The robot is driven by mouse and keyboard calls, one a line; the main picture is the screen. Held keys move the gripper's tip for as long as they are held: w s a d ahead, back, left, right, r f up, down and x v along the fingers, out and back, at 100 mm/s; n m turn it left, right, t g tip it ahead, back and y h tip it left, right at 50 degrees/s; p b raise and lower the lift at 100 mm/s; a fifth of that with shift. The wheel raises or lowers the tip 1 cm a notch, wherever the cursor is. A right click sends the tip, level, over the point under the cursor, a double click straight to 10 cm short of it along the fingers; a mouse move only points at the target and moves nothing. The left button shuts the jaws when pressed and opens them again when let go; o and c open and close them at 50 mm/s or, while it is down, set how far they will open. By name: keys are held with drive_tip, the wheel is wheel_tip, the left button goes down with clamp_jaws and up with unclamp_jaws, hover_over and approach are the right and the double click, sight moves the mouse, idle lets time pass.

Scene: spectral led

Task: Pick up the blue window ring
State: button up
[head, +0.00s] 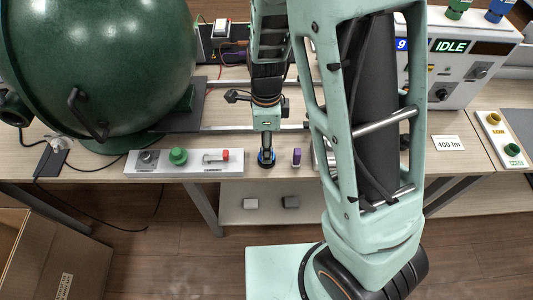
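A small blue ring (262,160) shows at the table's front edge, right at the tip of my gripper (266,153). My gripper points down over it, and its dark fingers cover part of the ring. From this view I cannot tell whether the fingers are closed on the ring or only around or above it. A second blue piece (499,10) sits on the white instrument at the top right, far from my gripper; I cannot tell whether it is a ring.
A purple piece (297,157) stands close to the right of my gripper. A white panel (190,170) with a green knob lies to the left, by a large green sphere (110,60). The white instrument (460,80) reads IDLE. A cardboard box (50,260) is on the floor.

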drive_tip(key=shift+f, duration=1.4)
drive_tip(key=shift+c, duration=0.5)
drive_tip(key=c, duration=1.1)
drive_tip(key=shift+c, duration=0.2)
wheel_tip(320, 180, up, 10)
drive_tip(key=shift+r+p, duration=0.1)
drive_tip(key=shift+p, duration=0.6)
